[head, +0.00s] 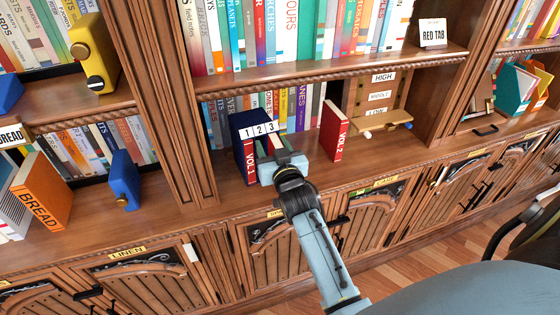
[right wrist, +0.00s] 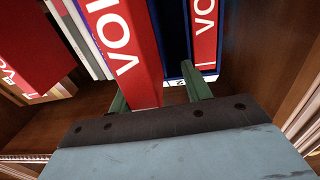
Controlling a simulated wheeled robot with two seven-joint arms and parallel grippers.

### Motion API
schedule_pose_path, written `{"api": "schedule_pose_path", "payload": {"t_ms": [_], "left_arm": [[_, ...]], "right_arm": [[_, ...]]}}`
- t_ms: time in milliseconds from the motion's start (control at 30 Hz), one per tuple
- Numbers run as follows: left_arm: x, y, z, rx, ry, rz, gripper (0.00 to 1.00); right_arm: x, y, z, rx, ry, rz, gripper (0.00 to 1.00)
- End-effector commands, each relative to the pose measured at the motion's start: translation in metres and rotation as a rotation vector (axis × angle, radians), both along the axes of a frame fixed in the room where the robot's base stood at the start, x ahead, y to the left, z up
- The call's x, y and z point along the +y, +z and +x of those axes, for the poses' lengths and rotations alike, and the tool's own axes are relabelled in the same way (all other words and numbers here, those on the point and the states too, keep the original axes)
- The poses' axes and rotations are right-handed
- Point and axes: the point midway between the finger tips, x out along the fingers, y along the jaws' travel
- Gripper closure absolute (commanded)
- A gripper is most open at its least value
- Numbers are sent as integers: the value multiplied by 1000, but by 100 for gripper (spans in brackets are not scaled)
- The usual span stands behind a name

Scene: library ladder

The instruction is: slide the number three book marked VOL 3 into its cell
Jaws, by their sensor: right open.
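A navy case (head: 237,122) with cells tagged 1, 2 and 3 stands on the lower shelf. A red VOL 1 book (head: 250,163) is in its left cell; it also shows in the right wrist view (right wrist: 204,30). The red VOL 2 book (head: 333,132) stands apart, to the right. My right gripper (head: 279,158) is open in front of the case. In the right wrist view its fingers (right wrist: 157,84) straddle a red book (right wrist: 125,50) whose number is hidden, apparently VOL 3. That book juts out further than VOL 1. My left gripper is not in view.
A wooden rack (head: 380,97) tagged HIGH, MIDDLE, LOW stands right of VOL 2. A row of books (head: 290,105) lies behind the case. A wooden upright (head: 165,110) is to the left. The shelf front (head: 300,190) is clear around my arm.

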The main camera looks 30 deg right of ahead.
Motion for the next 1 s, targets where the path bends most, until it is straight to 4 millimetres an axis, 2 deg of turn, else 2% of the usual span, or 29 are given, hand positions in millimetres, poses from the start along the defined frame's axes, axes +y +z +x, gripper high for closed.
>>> {"api": "schedule_pose_path", "payload": {"t_ms": [300,500,700,1000], "left_arm": [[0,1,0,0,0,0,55],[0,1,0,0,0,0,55],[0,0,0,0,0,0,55],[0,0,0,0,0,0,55]], "right_arm": [[18,0,-65,-1,1,3,51],[27,1,-100,-4,1,2,51],[32,2,-117,-5,2,2,51],[33,3,-120,-6,2,0,51]]}}
